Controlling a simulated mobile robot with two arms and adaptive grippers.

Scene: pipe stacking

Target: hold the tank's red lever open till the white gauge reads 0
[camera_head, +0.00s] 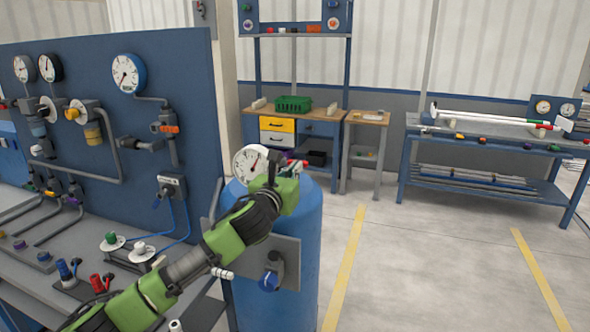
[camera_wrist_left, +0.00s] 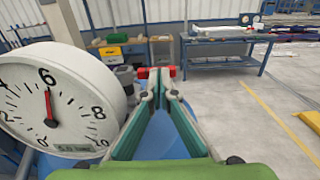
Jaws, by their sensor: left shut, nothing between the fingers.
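The blue tank (camera_head: 300,245) stands beside the blue panel, with the white gauge (camera_head: 247,160) on its top. In the left wrist view the gauge (camera_wrist_left: 65,100) is large at the left, and its red needle points up near the 6. My left gripper (camera_head: 291,168) is over the tank top, just right of the gauge. In the left wrist view its fingers (camera_wrist_left: 160,75) are closed together at the tips with nothing between them. Red ends of the lever (camera_wrist_left: 172,71) show at the fingertips; the fingers hide its middle, and I cannot tell whether they touch. My right gripper is out of view.
A blue panel (camera_head: 180,75) with gauges, valves and pipes stands at the left above a grey bench. A workbench with a green crate (camera_head: 293,104) is behind the tank. A blue table (camera_head: 480,135) with pipes stands at the right.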

